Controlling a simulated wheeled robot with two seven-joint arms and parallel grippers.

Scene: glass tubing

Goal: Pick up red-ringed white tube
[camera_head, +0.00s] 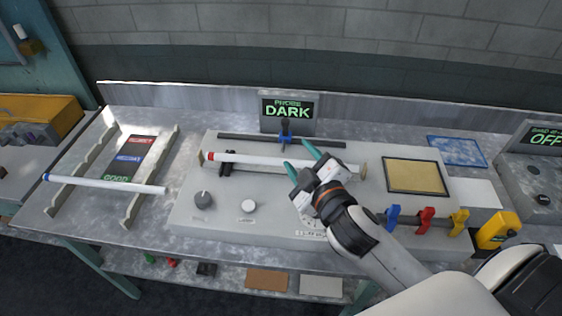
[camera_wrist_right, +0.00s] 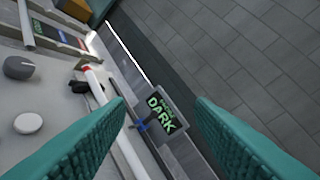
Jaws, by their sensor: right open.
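The white tube with a red ring (camera_head: 255,160) near its left end lies level across the grey bench unit, resting on a small black support (camera_head: 227,163). My right gripper (camera_head: 299,157) is open above the middle-right part of the tube, its teal fingers spread and nothing between them. In the right wrist view, the red-ringed tube (camera_wrist_right: 97,90) runs down behind the left finger, which hides part of it. The right gripper (camera_wrist_right: 160,103) frames the sign and wall between its fingers there. My left gripper does not show.
A blue-tipped white tube (camera_head: 105,184) lies on a rack at left. The "DARK" sign (camera_head: 288,110) and a blue clamp (camera_head: 285,132) stand behind the red-ringed tube. Knobs (camera_head: 203,199) sit in front. Blue, red and yellow holders (camera_head: 426,220) line the right front.

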